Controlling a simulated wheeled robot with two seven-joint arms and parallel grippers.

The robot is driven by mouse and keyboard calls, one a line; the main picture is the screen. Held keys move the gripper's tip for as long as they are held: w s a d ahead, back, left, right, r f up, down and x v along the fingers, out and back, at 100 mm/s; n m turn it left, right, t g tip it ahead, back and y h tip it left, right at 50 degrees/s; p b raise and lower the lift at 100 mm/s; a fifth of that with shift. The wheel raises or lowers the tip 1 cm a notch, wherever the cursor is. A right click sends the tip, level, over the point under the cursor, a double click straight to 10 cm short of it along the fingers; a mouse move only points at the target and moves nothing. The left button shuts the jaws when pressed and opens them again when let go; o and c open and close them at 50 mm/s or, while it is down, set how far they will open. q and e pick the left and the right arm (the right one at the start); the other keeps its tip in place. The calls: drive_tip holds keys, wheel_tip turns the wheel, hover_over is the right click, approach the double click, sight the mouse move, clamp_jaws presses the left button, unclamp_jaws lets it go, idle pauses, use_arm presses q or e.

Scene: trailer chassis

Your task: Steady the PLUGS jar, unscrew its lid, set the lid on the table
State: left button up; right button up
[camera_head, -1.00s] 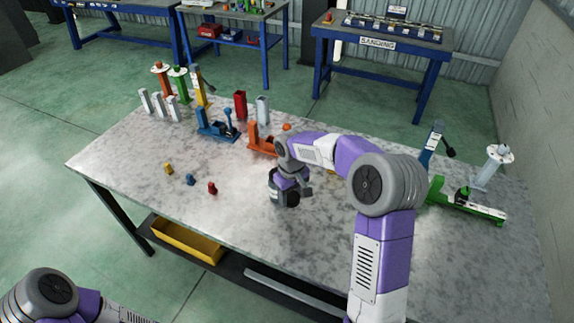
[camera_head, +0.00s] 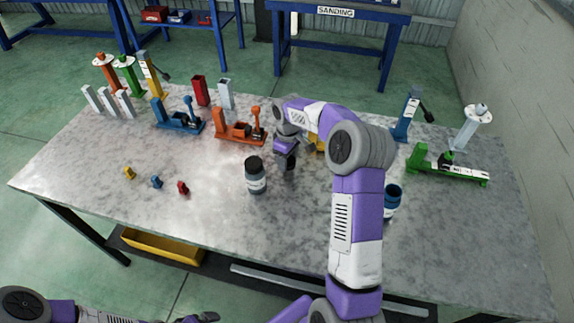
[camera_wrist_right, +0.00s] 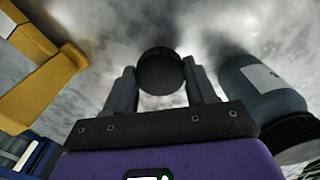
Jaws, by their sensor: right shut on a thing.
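A grey-blue jar (camera_head: 256,178) with a white label and dark top stands upright on the table. Its label is too small to read. The jar also shows at the right of the right wrist view (camera_wrist_right: 262,92). My right gripper (camera_head: 288,163) is just right of the jar, apart from it. In the right wrist view its fingers (camera_wrist_right: 160,82) are shut on a round black lid (camera_wrist_right: 160,70). I cannot tell whether the lid touches the table. Part of my left gripper (camera_head: 200,317) shows at the bottom edge; its jaws are unclear.
A blue-topped jar (camera_head: 392,200) stands partly behind my right arm. Blue (camera_head: 180,122) and orange (camera_head: 240,134) fixtures stand behind, a green one (camera_head: 450,172) at right. A yellow part (camera_wrist_right: 45,65) is near the gripper. Small pieces (camera_head: 156,182) lie at left. The front table is clear.

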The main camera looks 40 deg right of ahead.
drive_tip(key=shift+f, duration=1.5)
drive_tip(key=shift+f, duration=0.1)
drive_tip(key=o, duration=1.2)
drive_tip(key=shift+b, duration=0.3)
drive_tip(key=shift+c, duration=0.2)
wheel_tip(320, 180, up, 12)
drive_tip(key=p, duration=0.2)
drive_tip(key=shift+p, duration=0.35)
